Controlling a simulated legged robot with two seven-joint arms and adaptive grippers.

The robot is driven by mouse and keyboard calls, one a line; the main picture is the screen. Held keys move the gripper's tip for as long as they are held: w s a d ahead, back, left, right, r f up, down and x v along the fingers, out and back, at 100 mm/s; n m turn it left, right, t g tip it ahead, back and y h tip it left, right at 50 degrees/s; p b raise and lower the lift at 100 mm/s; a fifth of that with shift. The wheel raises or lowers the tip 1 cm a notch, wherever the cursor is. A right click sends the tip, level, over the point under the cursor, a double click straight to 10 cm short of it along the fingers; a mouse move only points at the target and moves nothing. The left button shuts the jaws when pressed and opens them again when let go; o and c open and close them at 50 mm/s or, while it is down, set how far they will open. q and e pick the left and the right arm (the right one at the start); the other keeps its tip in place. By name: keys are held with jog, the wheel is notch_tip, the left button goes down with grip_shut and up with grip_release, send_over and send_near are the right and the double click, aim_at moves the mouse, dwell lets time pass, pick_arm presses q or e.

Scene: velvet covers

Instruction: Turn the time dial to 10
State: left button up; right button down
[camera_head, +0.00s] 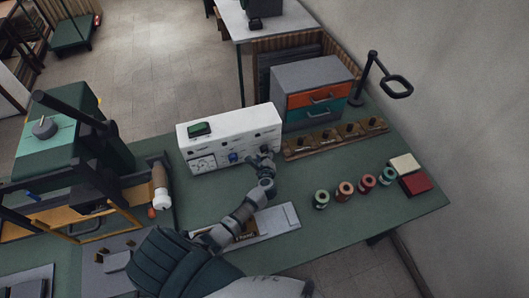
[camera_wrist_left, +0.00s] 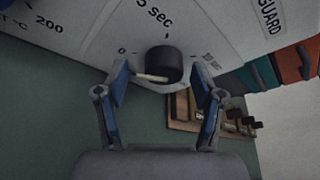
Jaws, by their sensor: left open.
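The time dial (camera_wrist_left: 163,62) is a round black knob on a white panel in the left wrist view. A "5 sec" label is above it, a 0 is at its left, and a small, partly blurred marking is at its right. Its pale pointer bar lies nearly level, toward the left, 0 side. My left gripper (camera_wrist_left: 163,76) is open, with one blue-padded finger on either side of the dial; I cannot tell whether they touch it. In the head view, my left gripper (camera_head: 263,160) is at the right front of the white control box (camera_head: 228,136) and hides the dial. My right gripper is not in view.
A grey cabinet with orange and green drawers (camera_head: 310,98) stands behind the box's right side. A wooden rack (camera_head: 335,139) is right of the gripper. Several thread spools (camera_head: 345,190) stand farther right. A green press machine (camera_head: 75,150) stands at left. Green tabletop (camera_head: 385,150) is partly free.

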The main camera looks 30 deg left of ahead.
pick_arm(q)
jog(key=shift+w+a+f, duration=0.2)
jog(key=shift+w+a, duration=0.2)
jog(key=shift+w, duration=0.05)
jog(key=shift+d+r, duration=0.1)
jog(key=shift+d, duration=0.4)
jog(key=shift+d+r, duration=0.1)
jog(key=shift+d, duration=0.05)
jog(key=c, duration=1.1)
jog(key=shift+c, duration=0.2)
jog(key=shift+a, duration=0.2)
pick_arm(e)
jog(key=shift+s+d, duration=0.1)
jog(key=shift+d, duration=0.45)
pick_arm(q)
jog(key=shift+a+r, duration=0.1)
